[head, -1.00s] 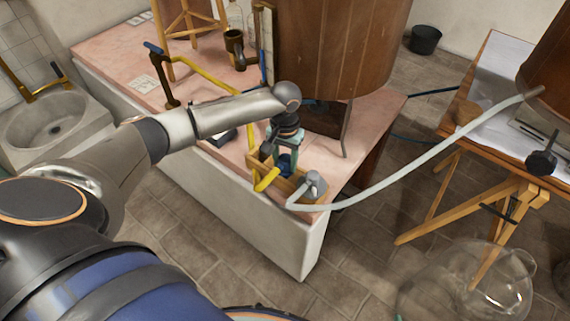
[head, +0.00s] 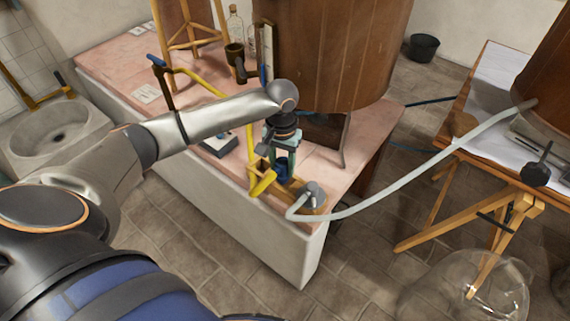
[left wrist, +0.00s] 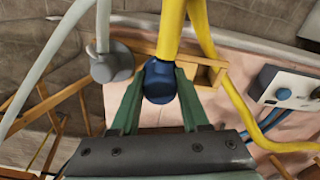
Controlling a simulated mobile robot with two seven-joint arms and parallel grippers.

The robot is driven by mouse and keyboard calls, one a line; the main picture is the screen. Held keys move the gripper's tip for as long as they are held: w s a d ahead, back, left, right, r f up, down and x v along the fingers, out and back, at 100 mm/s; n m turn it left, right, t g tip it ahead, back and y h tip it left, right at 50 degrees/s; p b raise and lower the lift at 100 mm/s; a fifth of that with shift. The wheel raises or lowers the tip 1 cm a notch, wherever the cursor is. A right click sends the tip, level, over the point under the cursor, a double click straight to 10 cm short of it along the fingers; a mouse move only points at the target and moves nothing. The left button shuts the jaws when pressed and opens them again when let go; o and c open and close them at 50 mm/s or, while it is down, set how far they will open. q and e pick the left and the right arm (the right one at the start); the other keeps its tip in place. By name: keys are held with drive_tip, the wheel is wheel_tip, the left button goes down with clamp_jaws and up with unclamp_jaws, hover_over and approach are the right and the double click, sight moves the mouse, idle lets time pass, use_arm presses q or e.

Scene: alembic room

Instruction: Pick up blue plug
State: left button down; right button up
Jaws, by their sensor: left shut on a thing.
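The blue plug (left wrist: 159,80) sits between the green fingers of my left gripper (left wrist: 158,88) in the left wrist view, at the end of a thick yellow hose. The fingers are shut on its sides. In the head view the blue plug (head: 282,168) shows between the fingertips of my left gripper (head: 283,160), pointing down at the table's near corner. It is at the wooden rack (left wrist: 207,76); I cannot tell whether it is clear of it. My right gripper is in neither view.
A grey plug (head: 312,192) on a pale hose (head: 400,178) stands at the rack's right end. A large wooden vat (head: 335,55) rises behind the gripper. A control box (left wrist: 290,88) with blue leads lies close by. A glass vessel (head: 470,285) stands on the floor.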

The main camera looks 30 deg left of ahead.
use_arm(q)
drive_tip(key=s+r, duration=0.1)
drive_tip(key=s+r+p, duration=0.1)
drive_tip(key=r, duration=0.1)
drive_tip(key=s+r, duration=0.1)
drive_tip(key=shift+d+r, duration=0.15)
drive_tip(key=shift+d, duration=0.15)
drive_tip(key=s+d+r+p, duration=0.1)
drive_tip(key=s+r+p, duration=0.1)
drive_tip(key=s, duration=0.7)
drive_tip(key=shift+d+r, duration=0.35)
drive_tip(key=shift+r, duration=0.4)
drive_tip(key=shift+w, duration=0.1)
